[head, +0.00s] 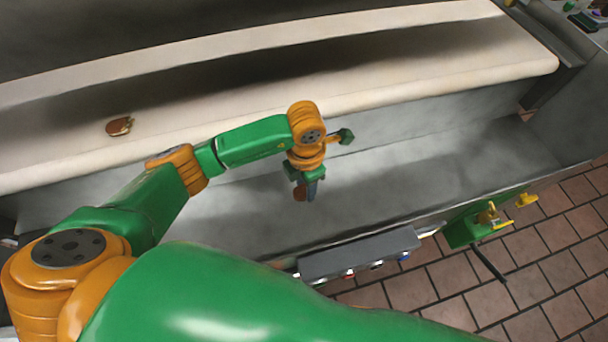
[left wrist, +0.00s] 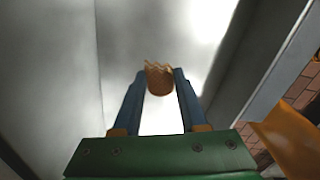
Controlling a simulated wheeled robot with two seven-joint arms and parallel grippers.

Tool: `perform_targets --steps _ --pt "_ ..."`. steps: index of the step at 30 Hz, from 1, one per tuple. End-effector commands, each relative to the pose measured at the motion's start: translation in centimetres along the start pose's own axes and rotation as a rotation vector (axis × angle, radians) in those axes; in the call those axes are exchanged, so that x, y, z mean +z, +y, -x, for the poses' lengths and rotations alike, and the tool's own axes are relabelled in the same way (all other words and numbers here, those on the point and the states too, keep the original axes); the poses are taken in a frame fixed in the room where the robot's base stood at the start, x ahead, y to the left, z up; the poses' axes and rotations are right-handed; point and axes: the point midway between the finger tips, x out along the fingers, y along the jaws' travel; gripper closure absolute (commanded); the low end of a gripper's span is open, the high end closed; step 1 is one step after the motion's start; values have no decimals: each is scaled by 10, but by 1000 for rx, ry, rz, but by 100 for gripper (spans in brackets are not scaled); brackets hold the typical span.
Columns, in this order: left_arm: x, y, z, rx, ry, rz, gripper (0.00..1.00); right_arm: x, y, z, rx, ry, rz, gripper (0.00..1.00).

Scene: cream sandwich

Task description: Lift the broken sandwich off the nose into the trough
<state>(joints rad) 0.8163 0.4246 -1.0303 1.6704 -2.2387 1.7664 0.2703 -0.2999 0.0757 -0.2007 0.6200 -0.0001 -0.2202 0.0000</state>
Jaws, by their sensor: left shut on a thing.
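My left gripper (head: 307,190) points down over the grey metal trough (head: 400,172). It is shut on a small brown sandwich piece (head: 299,194). In the left wrist view the piece (left wrist: 158,80) sits between the two blue fingertips (left wrist: 159,84), its rough broken edge showing. The piece appears to hang above the trough floor; the exact height cannot be told. A second brown, broken-looking sandwich (head: 119,126) lies on the cream belt at the left, apart from the gripper. The belt's rounded nose (head: 440,88) runs along the trough's far side. My right gripper is not in view.
A grey control box (head: 360,254) with coloured buttons is on the trough's near edge. A green and yellow fitting (head: 475,225) stands to its right, above the tiled floor (head: 440,290). The trough's right stretch looks clear.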

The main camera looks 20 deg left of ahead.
Motion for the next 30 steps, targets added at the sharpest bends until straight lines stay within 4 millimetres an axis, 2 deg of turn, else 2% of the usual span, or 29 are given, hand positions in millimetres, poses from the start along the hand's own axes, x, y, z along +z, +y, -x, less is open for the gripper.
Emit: perform_targets --steps 1,9,17,18,21,22,30 --pt "0 0 -11 -1 1 0 100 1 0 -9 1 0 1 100" --pt "0 0 -52 -1 0 -3 100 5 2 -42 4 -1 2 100" --pt "0 0 -51 1 0 -4 100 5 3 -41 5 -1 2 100" --pt "0 0 -51 1 0 -4 53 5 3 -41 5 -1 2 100" --pt "0 0 -51 1 0 -4 26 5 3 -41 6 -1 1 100" --pt "0 0 -51 0 0 -4 23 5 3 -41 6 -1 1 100" --pt "0 0 -50 1 -1 -5 23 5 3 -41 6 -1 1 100"
